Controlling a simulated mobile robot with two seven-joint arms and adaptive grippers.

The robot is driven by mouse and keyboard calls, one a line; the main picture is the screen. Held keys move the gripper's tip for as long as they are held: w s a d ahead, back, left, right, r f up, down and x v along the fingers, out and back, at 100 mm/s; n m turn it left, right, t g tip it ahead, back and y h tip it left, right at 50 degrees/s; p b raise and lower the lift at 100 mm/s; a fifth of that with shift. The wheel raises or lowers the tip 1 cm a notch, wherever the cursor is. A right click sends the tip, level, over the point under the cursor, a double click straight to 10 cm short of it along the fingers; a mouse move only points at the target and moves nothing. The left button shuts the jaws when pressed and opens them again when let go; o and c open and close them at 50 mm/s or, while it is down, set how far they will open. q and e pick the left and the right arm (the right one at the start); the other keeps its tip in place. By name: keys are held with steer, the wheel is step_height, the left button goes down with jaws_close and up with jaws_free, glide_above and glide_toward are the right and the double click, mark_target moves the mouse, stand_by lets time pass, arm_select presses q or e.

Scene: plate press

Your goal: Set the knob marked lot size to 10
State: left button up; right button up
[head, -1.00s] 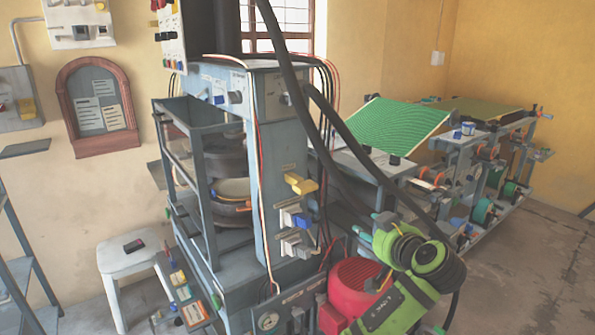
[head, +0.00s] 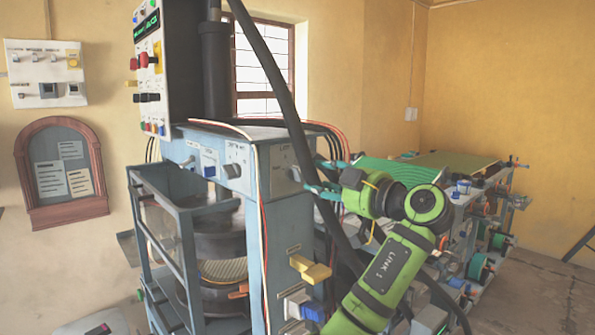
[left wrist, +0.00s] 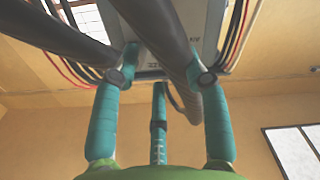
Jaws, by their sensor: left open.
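My left gripper (head: 316,176), with teal fingers, is open beside the upper side face of the blue-grey press (head: 277,215). A small round grey knob (head: 296,173) sits on that face, close to the fingertips; I cannot tell whether they touch it. Its label and setting are too small to read, so I cannot confirm that it is the lot size knob. In the left wrist view the spread fingers (left wrist: 162,78) point at a grey panel (left wrist: 190,12), and a thick dark hose crosses between them. My right gripper is not in view.
A thick dark hose (head: 268,70) runs down past the side face near my fingers. Thin red and white cables hang at the press edge. A yellow handle (head: 312,270) and a blue-and-white switch (head: 305,307) stick out lower down. Front-face knobs (head: 232,170) are to the left.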

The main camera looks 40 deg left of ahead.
mark_target(302, 173)
arm_select(q)
steer(key=a+p, duration=0.1)
steer(key=a, duration=0.1)
steer(key=a+p, duration=0.1)
steer(key=a, duration=0.2)
steer(key=shift+w+a, duration=0.2)
steer(key=shift+a, duration=0.05)
steer(key=shift+d, duration=0.1)
jaws_close()
